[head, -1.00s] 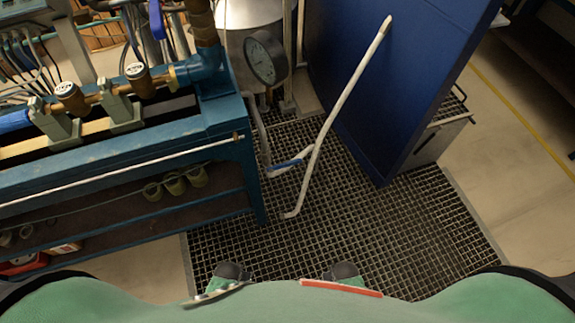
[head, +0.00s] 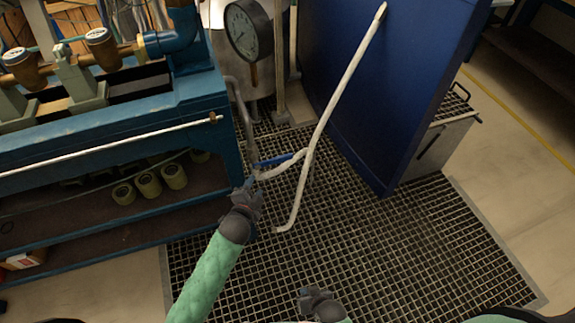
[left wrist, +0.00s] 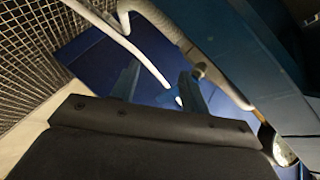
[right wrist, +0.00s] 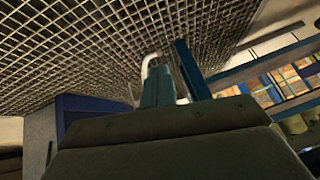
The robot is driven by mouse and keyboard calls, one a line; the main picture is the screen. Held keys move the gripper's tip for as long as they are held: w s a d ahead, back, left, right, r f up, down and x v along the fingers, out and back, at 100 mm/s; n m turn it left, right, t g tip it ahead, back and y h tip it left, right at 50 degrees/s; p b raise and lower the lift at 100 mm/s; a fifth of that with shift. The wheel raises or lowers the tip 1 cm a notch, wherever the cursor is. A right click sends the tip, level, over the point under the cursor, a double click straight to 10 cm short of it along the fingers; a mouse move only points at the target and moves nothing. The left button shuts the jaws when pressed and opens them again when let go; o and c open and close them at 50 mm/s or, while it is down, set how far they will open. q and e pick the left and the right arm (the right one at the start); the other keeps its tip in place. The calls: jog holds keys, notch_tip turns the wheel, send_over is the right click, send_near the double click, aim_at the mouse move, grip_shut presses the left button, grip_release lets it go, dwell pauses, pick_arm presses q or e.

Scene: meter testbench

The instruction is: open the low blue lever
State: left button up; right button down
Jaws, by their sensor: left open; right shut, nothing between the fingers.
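The low blue lever (head: 276,160) sits low on the pale pipework, beside the long white pipe (head: 333,110), above the floor grating. My left gripper (head: 249,184) is open, just below and left of the lever in the head view, with a small gap showing between them. In the left wrist view the open fingers (left wrist: 160,88) have pale pipes beyond them, and I cannot pick out the lever there. My right gripper (head: 307,292) is shut and empty, low over the grating near the bottom of the head view. Its fingers (right wrist: 176,78) also show in the right wrist view.
The blue bench (head: 110,145) with pipes and meters stands to the left, close to my left arm. A round gauge (head: 248,31) is behind the lever. A tall blue panel (head: 400,100) stands to the right. The grating (head: 400,240) in front is clear.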

aim_at(282, 160)
pick_arm(q)
jog(key=w+d+r+m+h, duration=0.1)
jog(key=d+m, duration=0.1)
jog(key=w+d+r+m+t+h+b, duration=0.1)
jog(key=d+m+h, duration=0.1)
jog(key=m, duration=0.1)
jog(key=w+d+r+m+t+h, duration=0.1)
jog(key=w+d+r+m+h, duration=0.1)
jog(key=d, duration=0.1)
jog(key=shift+m+b, duration=0.3)
jog(key=shift+m, duration=0.1)
jog(key=shift+x, duration=3.8)
pick_arm(e)
jog(key=shift+a+r, duration=0.5)
jog(key=shift+r, duration=0.2)
pick_arm(q)
grip_shut()
